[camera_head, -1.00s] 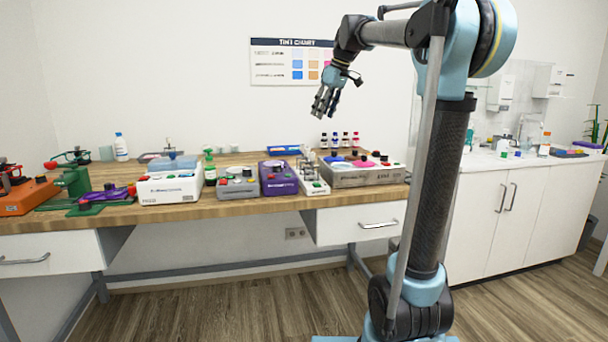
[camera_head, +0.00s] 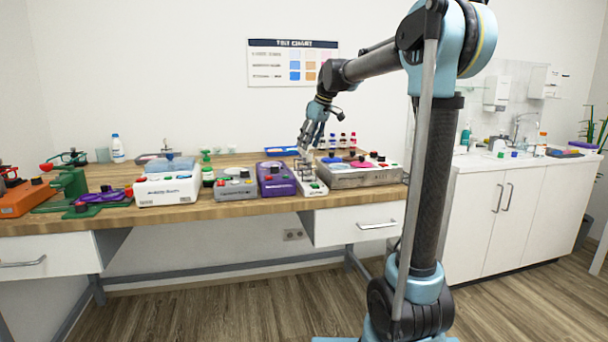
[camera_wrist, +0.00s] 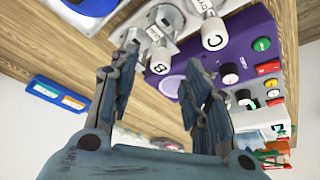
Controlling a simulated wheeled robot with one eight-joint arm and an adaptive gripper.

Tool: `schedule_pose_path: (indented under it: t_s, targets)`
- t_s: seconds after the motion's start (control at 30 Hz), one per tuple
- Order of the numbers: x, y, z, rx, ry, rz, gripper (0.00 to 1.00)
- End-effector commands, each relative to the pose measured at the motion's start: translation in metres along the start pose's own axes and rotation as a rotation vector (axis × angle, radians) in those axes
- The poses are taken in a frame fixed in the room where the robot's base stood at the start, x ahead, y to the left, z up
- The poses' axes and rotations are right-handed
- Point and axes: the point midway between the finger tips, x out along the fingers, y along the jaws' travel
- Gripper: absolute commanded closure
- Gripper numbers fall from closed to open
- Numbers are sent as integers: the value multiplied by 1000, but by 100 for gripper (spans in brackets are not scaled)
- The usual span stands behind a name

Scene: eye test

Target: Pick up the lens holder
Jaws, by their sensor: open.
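My gripper (camera_head: 304,148) is open, pointing down just above the narrow white unit (camera_head: 314,188) near the middle of the bench. In the wrist view my gripper's two fingers (camera_wrist: 163,68) are apart with nothing held between them. Small grey-white round-ended parts marked C (camera_wrist: 214,34) and B (camera_wrist: 160,62) stand on the white unit beyond the fingertips, beside a purple device. I cannot tell for certain which part is the lens holder.
The purple device (camera_head: 277,181) stands left of the white unit, and a grey box with coloured discs (camera_head: 360,176) stands to its right. A blue tray (camera_head: 282,151) and small bottles (camera_head: 338,140) are behind. Bare wood shows along the bench's front edge (camera_head: 240,208).

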Motion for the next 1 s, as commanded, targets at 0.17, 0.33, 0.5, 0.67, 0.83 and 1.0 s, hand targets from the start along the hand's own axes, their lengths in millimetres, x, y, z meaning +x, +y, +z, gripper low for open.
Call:
schedule_pose_path:
  t_s: [0.17,0.33,0.5,0.67,0.83,1.0]
  targets:
    - [21,-1,-1,-1,0,0,56]
    - [42,-1,-2,-2,0,0,56]
    - [50,-1,-1,0,0,0,56]
    - [50,-1,-1,0,0,0,56]
    - [50,-1,-1,0,0,0,88]
    - [50,0,-1,1,0,0,100]
